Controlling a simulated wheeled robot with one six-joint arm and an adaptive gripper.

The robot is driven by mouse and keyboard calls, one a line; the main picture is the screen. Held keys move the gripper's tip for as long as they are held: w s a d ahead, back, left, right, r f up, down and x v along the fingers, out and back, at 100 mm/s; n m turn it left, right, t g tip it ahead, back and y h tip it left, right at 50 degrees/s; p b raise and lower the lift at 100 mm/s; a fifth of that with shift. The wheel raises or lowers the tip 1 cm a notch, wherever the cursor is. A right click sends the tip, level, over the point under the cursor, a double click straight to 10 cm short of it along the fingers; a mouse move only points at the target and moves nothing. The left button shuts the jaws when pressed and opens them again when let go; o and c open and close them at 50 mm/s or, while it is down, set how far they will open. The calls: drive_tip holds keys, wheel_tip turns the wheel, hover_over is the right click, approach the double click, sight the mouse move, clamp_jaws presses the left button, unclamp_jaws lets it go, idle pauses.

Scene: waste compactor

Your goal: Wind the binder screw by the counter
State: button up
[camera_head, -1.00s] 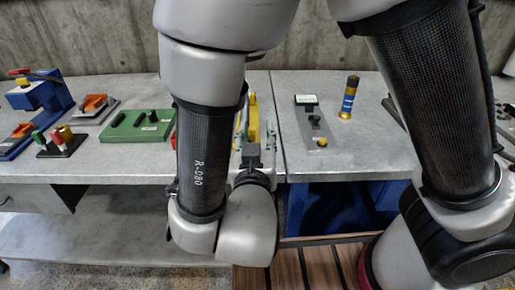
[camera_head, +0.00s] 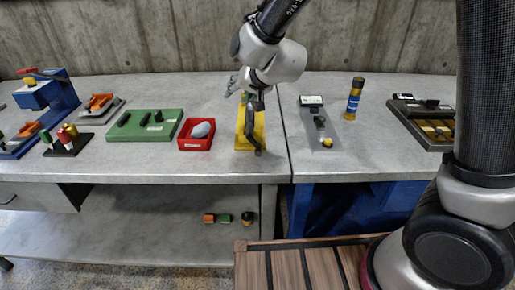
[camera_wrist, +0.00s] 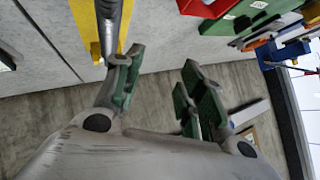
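A yellow device (camera_head: 242,141) with a dark crank-like handle (camera_head: 258,135) stands near the front of the table, left of the seam between the tables; I take it for the binder screw. Right of it is a grey plate with a small display (camera_head: 311,100), probably the counter. My gripper (camera_head: 237,86) is above and behind the yellow device, its fingers pointing left. In the wrist view my gripper (camera_wrist: 162,62) is open, with nothing between its green pads. The yellow device (camera_wrist: 83,22) and a grey rod (camera_wrist: 113,22) show beside the left finger; I cannot tell whether they touch.
A red tray (camera_head: 196,145) holding a grey lump sits left of the yellow device, with a green board (camera_head: 142,128) beyond it. A blue and gold cylinder (camera_head: 353,100) stands right of the display plate. A dark tray (camera_head: 425,125) lies farther right.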

sight(259, 151)
drive_tip(key=s+g, duration=0.1)
drive_tip(key=s+f+n+g, duration=0.1)
drive_tip(key=s+g, duration=0.1)
drive_tip(key=s+f+g, duration=0.1)
drive_tip(key=s, duration=0.1)
drive_tip(key=shift+d+f+n+g+h, duration=0.1)
drive_tip(key=shift+d+n+g+h, duration=0.05)
drive_tip(key=shift+n+g+h, duration=0.2)
drive_tip(key=s+d+f+g+h, duration=0.2)
drive_tip(key=s+d+g+h, duration=0.15)
drive_tip(key=s+d, duration=0.3)
drive_tip(key=shift+g, duration=0.4)
drive_tip(key=f, duration=0.2)
drive_tip(key=a+f, duration=0.1)
drive_tip(key=f, duration=0.4)
drive_tip(key=shift+s+a+f, duration=0.35)
drive_tip(key=shift+s+f, duration=0.05)
clamp_jaws()
